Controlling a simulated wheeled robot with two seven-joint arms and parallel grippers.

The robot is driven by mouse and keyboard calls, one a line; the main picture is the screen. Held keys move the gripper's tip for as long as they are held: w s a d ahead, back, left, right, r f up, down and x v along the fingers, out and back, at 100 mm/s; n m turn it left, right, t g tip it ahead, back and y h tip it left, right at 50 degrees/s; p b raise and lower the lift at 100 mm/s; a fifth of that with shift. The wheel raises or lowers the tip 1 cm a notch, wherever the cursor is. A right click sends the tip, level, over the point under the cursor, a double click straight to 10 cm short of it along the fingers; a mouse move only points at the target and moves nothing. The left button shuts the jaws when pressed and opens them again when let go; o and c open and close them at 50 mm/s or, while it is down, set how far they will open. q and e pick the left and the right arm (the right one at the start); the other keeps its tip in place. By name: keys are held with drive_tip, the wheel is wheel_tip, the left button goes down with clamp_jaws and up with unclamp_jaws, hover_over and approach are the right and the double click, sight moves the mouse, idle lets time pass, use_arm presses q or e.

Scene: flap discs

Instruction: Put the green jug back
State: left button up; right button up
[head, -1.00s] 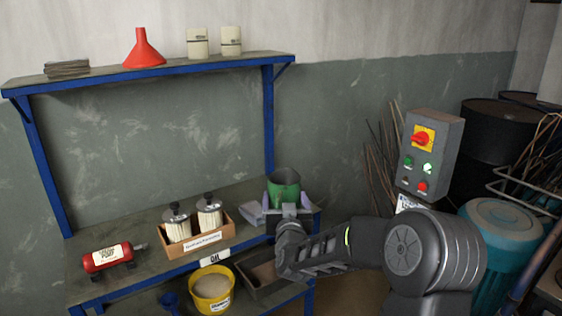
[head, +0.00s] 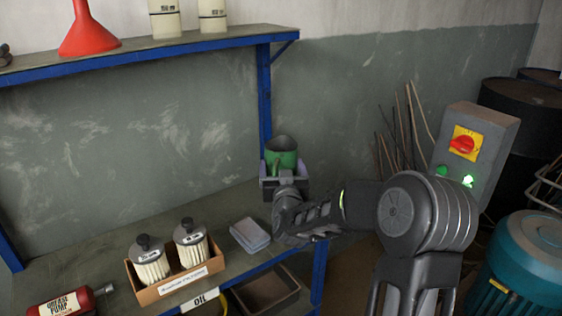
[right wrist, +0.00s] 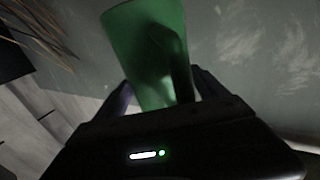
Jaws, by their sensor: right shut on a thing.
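The jug looks raised above the workbench top (head: 236,205). In the right wrist view the green jug (right wrist: 150,50) stands between the two fingers of my right gripper (right wrist: 160,92), which are shut on it. Its handle shows on the side facing the camera. My left gripper is not in view.
On the bench are a folded grey cloth (head: 250,235), a box of filters (head: 168,272) and a red grease pump (head: 68,303). Above, the shelf (head: 150,45) holds a red funnel (head: 87,30) and two cream containers. A control box (head: 480,150) stands to the right.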

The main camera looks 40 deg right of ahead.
drive_tip(key=shift+s+r, duration=0.1)
drive_tip(key=shift+r, duration=0.1)
drive_tip(key=shift+f, duration=0.2)
drive_tip(key=shift+f+b, duration=1.85)
drive_tip(key=shift+f, duration=1.4)
drive_tip(key=shift+f+b, duration=0.55)
drive_tip(key=o, duration=1.8)
drive_tip(key=shift+c, duration=0.2)
drive_tip(key=shift+o, duration=1.1)
drive_tip(key=shift+a+f, duration=0.1)
drive_tip(key=shift+f, duration=0.05)
